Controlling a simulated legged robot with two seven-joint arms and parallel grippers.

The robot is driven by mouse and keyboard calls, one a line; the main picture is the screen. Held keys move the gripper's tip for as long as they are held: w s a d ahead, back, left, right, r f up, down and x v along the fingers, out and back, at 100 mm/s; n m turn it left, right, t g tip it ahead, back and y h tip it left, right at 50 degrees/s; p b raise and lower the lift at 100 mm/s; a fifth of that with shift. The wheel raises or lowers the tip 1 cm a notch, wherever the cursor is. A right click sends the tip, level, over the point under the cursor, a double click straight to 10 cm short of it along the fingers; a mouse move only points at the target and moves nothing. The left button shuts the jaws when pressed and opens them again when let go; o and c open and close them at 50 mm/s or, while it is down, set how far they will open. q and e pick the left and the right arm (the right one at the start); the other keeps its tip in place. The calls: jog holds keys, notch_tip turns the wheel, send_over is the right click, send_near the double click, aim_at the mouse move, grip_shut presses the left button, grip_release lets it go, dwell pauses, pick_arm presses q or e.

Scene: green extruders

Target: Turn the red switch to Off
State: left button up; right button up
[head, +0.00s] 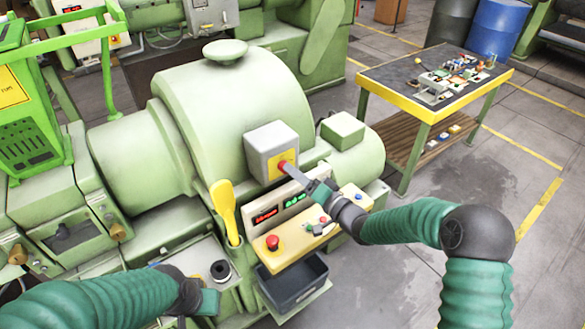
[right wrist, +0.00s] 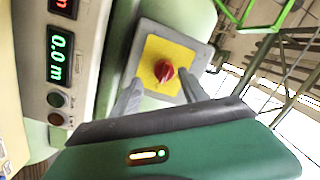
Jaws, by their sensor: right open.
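The red switch (head: 283,167) is a round knob on a yellow plate on the front of a grey box (head: 262,142) fixed to the green machine. In the right wrist view the red switch (right wrist: 163,71) lies in line with the gap between my fingers. My right gripper (head: 292,171) is open, its fingertips close to the switch, one on each side of it in the wrist view (right wrist: 160,84). Contact cannot be told. My left gripper (head: 207,301) is low at the left, away from the switch; its fingers are not clear.
Below the box are a panel with red and green displays (head: 278,208) and a yellow control ledge with a red button (head: 273,242). A yellow handle (head: 225,208) stands left of them. A dark bin (head: 292,281) sits below. A cluttered workbench (head: 377,91) stands at the back right.

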jog(key=shift+w+a+r, duration=0.1)
jog(key=shift+w+a, duration=0.2)
jog(key=shift+a, duration=0.3)
jog(key=shift+w+a+r, duration=0.1)
jog(key=shift+w+a, duration=0.15)
jog(key=shift+a, duration=0.35)
jog(key=shift+w+d+f, duration=0.1)
jog(key=shift+d, duration=0.1)
jog(key=c, duration=0.7)
grip_shut()
